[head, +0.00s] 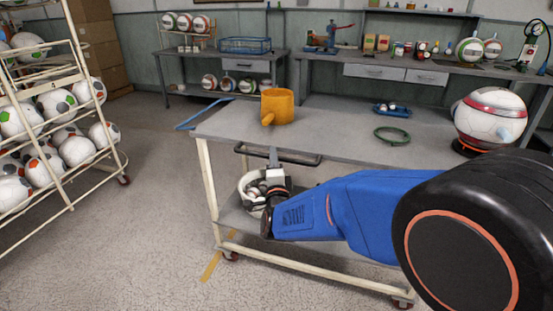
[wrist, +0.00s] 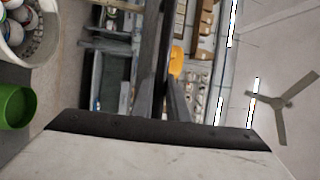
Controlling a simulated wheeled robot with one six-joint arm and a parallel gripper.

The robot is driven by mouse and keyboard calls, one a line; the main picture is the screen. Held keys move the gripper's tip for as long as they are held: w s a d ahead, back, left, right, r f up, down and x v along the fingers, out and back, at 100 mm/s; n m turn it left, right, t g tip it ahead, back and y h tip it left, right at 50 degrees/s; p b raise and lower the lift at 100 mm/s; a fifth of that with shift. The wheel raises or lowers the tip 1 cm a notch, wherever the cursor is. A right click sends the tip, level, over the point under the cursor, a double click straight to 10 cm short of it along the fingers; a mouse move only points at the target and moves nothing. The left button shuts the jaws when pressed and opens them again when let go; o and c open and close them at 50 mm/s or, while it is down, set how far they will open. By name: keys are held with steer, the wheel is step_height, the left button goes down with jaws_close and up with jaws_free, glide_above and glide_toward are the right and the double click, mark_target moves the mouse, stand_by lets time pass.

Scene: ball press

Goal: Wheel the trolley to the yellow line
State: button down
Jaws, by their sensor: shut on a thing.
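The trolley (head: 340,141) is a grey-topped cart with a cream frame and red casters. Its black handle bar (head: 305,161) runs along the near side of the top. My gripper (head: 274,157) is shut on this handle bar, which also shows as a dark bar in the wrist view (wrist: 151,60). A yellow line (head: 210,267) shows on the floor at the trolley's lower left corner, by the near-left caster (head: 231,256). Part of the line is hidden by the trolley's frame. An orange mug (head: 277,106) stands on the trolley's top.
A green ring (head: 392,135), a blue tray (head: 391,111) and a large ball (head: 490,116) are on the top. A ball rack (head: 62,88) stands left. Open floor lies between rack and trolley. Workbenches line the back wall.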

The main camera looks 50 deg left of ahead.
steer(key=c, duration=1.7)
jaws_free()
steer(key=v, duration=1.7)
steer(key=shift+d+f, duration=0.15)
steer(key=shift+d, duration=0.05)
